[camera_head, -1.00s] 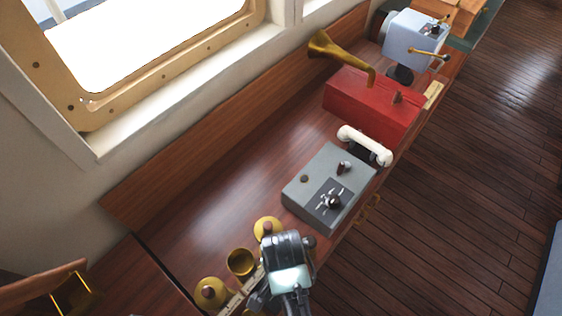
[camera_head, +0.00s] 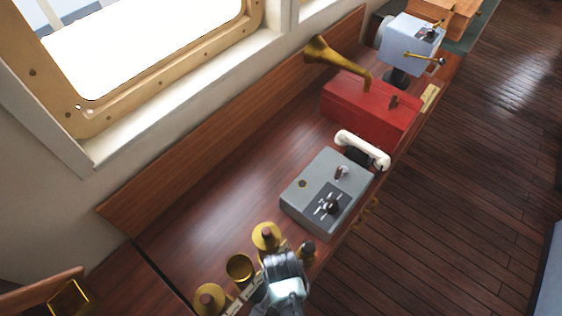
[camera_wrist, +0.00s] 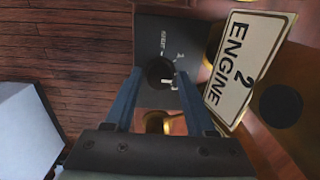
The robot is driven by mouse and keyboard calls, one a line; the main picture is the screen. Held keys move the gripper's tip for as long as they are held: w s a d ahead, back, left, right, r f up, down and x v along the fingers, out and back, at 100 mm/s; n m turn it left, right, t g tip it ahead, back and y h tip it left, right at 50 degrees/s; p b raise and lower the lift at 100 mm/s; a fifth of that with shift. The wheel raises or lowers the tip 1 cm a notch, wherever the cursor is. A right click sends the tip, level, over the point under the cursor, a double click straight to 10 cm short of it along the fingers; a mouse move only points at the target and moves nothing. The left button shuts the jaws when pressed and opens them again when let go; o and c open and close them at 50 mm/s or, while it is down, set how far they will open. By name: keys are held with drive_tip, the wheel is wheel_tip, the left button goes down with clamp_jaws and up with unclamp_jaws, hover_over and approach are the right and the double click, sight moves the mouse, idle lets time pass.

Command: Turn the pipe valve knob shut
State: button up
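I cannot tell for certain which part is the pipe valve knob. A black round knob (camera_wrist: 160,72) with a pale mark shows between my fingertips in the wrist view, in front of a dark panel with white markings. A similar knob (camera_head: 331,206) sits on the grey box (camera_head: 300,212) in the head view. Another dark round knob (camera_head: 307,248) stands right beside my gripper (camera_head: 284,262). My gripper is low in the head view. In the wrist view its two blue fingers (camera_wrist: 159,76) are apart, with nothing visibly clamped; contact is not clear.
Brass fittings (camera_head: 240,267) stand just left of my gripper on the wooden console (camera_head: 215,215). An "ENGINE 2" plate (camera_wrist: 246,62) is close to the right finger. A white handset (camera_head: 362,150) and red box (camera_head: 365,108) lie beyond the grey box. Open floor (camera_head: 460,200) is at right.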

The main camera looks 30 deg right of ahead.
clamp_jaws()
drive_tip(key=n+p, duration=0.1)
drive_tip(key=n, duration=0.2)
drive_tip(key=shift+n+p, duration=0.3)
drive_tip(key=shift+n, duration=0.1)
drive_tip(key=n+p, duration=0.1)
drive_tip(key=n, duration=0.4)
drive_tip(key=shift+s+n, duration=0.1)
drive_tip(key=shift+n, duration=0.2)
drive_tip(key=n+p, duration=0.1)
drive_tip(key=n, duration=0.3)
drive_tip(key=shift+d, duration=0.1)
drive_tip(key=shift+n, duration=2.3)
